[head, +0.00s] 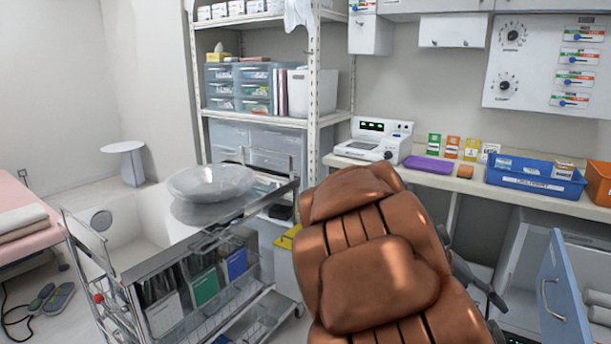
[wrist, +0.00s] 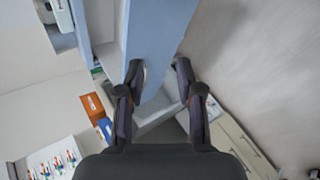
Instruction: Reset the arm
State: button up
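My gripper (wrist: 159,72) shows in the wrist view with its two dark fingers spread apart. Nothing is clearly clasped between them. A light blue panel (wrist: 155,35) lies beyond and between the fingertips; I cannot tell whether they touch it. In the head view, a blue door or drawer front with a metal handle (head: 562,300) stands open at the lower right. I cannot make out my gripper in the head view.
A brown padded chair (head: 375,275) fills the front middle. A metal cart (head: 130,275) stands left of it. A counter (head: 455,182) behind carries a white device (head: 375,140) and a blue bin (head: 535,180).

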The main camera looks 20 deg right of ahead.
jog(key=s+a+r+n+t+y+p, duration=0.1)
jog(key=a+p, duration=0.4)
jog(key=a, duration=0.5)
jog(key=s+a+r+n+t+y+p, duration=0.2)
jog(key=s+a+r+n+y+p, duration=0.1)
jog(key=a, duration=0.7)
jog(key=s+a+r+n+t+y+p, duration=0.1)
jog(key=s+a+r+n+y+p, duration=0.1)
jog(key=a+p, duration=0.6)
notch_tip(320, 180, up, 2)
jog(key=s+a+y, duration=0.1)
jog(key=a+y, duration=0.1)
jog(key=shift+a+n+t, duration=0.3)
jog(key=shift+a+t, duration=0.1)
jog(key=shift+s+d+r, duration=0.1)
jog(key=shift+d, duration=0.05)
